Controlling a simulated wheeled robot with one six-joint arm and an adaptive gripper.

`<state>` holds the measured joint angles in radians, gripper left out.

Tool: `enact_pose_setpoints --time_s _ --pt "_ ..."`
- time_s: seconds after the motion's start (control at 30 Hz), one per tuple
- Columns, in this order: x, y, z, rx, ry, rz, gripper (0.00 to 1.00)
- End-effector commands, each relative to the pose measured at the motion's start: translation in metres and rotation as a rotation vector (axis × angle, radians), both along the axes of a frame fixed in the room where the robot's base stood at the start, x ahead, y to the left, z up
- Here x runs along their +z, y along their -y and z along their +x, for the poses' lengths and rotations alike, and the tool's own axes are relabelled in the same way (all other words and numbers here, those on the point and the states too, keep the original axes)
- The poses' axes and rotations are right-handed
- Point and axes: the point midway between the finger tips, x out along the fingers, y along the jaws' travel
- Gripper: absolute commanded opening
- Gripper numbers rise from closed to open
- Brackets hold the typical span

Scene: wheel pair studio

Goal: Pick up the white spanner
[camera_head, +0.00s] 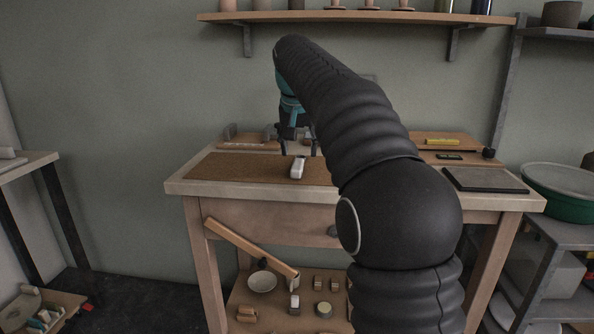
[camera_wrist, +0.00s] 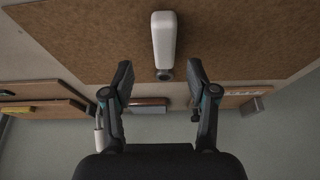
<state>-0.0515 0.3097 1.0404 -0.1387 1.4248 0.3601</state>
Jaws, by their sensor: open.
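The white spanner (camera_head: 297,168) lies on the brown mat (camera_head: 230,170) on the workbench. In the wrist view the white spanner (camera_wrist: 163,42) is a pale, rounded bar with a dark end pointing toward the gap between my fingers. My gripper (camera_head: 298,151) is open and empty, just behind the spanner in the head view. In the wrist view the fingers of my gripper (camera_wrist: 160,76) stand apart, one on each side of the spanner's line. The spanner does not appear to touch either finger. My arm hides part of the bench.
A yellow item (camera_head: 442,142) on a wooden board and a dark flat tray (camera_head: 484,179) are on the bench's right. A green bowl (camera_head: 560,190) stands farther right. A wall shelf (camera_head: 350,16) hangs above. The mat left of the spanner is clear.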

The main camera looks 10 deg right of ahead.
Motion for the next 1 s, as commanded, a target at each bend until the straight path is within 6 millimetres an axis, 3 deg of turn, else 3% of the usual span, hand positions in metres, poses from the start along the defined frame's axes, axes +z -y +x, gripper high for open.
enact_pose_setpoints --time_s 0.27,0.53,0.8,0.87,1.0 --pt "-0.013 0.001 0.008 0.0 -0.001 0.0 0.58" --pt "-0.045 0.002 0.026 0.0 0.0 0.0 0.58" --pt "-0.048 0.003 0.028 0.0 0.001 0.0 0.58" --pt "-0.048 0.003 0.028 -0.001 0.001 0.0 0.46" --pt "-0.048 0.003 0.028 0.0 0.001 0.0 0.11"
